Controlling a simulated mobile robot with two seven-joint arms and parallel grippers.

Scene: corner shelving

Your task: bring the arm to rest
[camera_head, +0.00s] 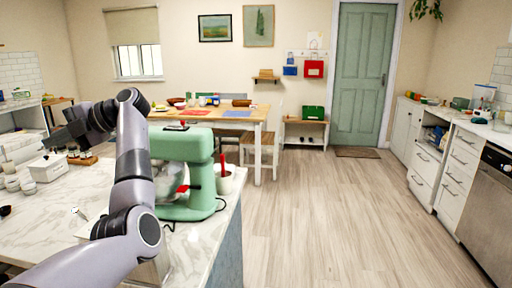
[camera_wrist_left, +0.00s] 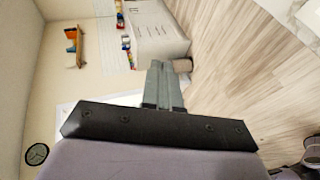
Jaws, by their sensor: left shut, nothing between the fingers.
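My left arm (camera_head: 135,165) rises from the bottom left of the head view and bends at the top. Its left gripper (camera_head: 50,141) points left, above the marble counter (camera_head: 85,195) and near a white box (camera_head: 48,168). In the left wrist view the two grey fingers (camera_wrist_left: 160,72) lie together, shut, with nothing between them. My right gripper is in neither view.
A green stand mixer (camera_head: 187,165) stands on the counter just right of my arm, beside a pot with red-handled utensils (camera_head: 225,182). Small jars (camera_head: 12,183) stand at the left. A wooden table (camera_head: 255,115) is behind. Open floor (camera_head: 320,210) lies to the right.

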